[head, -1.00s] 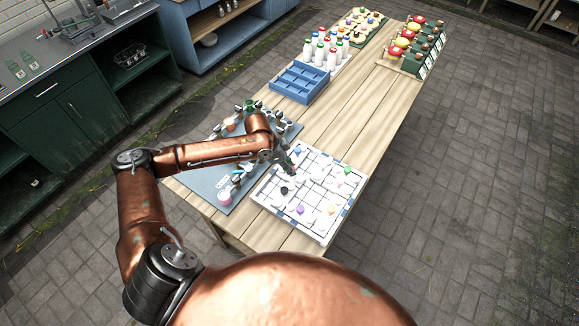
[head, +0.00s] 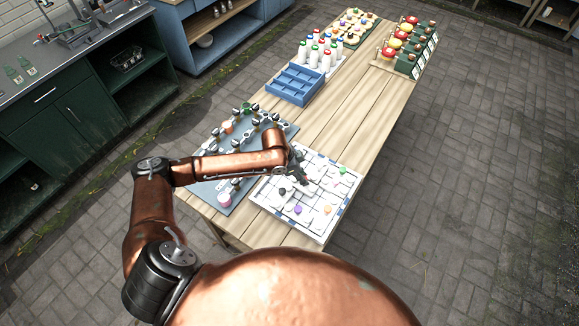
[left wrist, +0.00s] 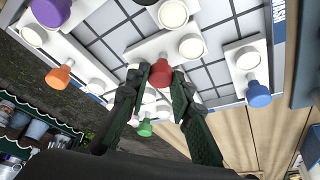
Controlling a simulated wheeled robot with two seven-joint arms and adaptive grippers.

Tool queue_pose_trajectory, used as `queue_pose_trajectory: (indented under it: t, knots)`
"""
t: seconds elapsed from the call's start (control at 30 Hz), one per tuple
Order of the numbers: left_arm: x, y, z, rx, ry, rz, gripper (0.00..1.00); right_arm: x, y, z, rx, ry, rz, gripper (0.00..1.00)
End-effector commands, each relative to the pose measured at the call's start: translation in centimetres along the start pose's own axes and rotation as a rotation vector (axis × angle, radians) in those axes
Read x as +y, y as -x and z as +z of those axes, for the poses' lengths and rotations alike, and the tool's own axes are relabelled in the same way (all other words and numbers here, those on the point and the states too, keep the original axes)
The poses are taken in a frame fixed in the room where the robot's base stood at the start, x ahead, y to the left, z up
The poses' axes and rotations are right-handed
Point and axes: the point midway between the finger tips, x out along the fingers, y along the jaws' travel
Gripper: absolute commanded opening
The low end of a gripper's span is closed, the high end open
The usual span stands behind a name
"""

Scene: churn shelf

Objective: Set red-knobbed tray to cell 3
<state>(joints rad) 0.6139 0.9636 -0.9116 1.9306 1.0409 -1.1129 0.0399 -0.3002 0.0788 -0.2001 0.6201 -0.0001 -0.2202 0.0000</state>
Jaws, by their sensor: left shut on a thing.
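The red knob (left wrist: 160,73) of a white tray (left wrist: 157,48) is between my left fingertips (left wrist: 158,88) in the left wrist view. My left gripper (head: 307,181) is shut on that knob, over the white gridded board (head: 336,219). The tray carries round white pieces. I cannot tell whether it touches the board. Cell numbers are not legible. The red knob is mostly hidden by the gripper in the head view. My right gripper is not in view.
Other knobs on the board are green (head: 343,169), purple (head: 298,209), orange (head: 327,208), black (head: 282,191) and blue (left wrist: 258,95). A grey mat (head: 197,188) with small items lies left of the board. A blue divided crate (head: 291,98) and bottles stand beyond. Bare wood lies right of the crate.

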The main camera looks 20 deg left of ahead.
Motion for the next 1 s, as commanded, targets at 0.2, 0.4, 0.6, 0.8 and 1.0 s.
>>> queue_pose_trajectory:
  t: [0.2,0.4,0.6,0.8,1.0]
  knots:
    - [3.1,-0.9,-2.9,0.0,0.001,0.001,0.0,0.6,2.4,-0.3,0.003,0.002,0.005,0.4]
    - [3.5,-1.4,-3.2,-0.001,0.001,-0.001,0.0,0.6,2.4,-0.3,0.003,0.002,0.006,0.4]
    - [3.5,-1.4,-3.2,-0.001,0.001,-0.001,0.0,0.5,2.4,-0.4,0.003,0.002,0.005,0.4]
    - [3.5,-1.4,-3.2,-0.001,0.001,-0.001,0.35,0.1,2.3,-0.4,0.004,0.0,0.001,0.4]
    - [3.5,-1.3,-3.2,0.0,0.001,-0.001,0.38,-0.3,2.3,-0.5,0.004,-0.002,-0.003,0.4]
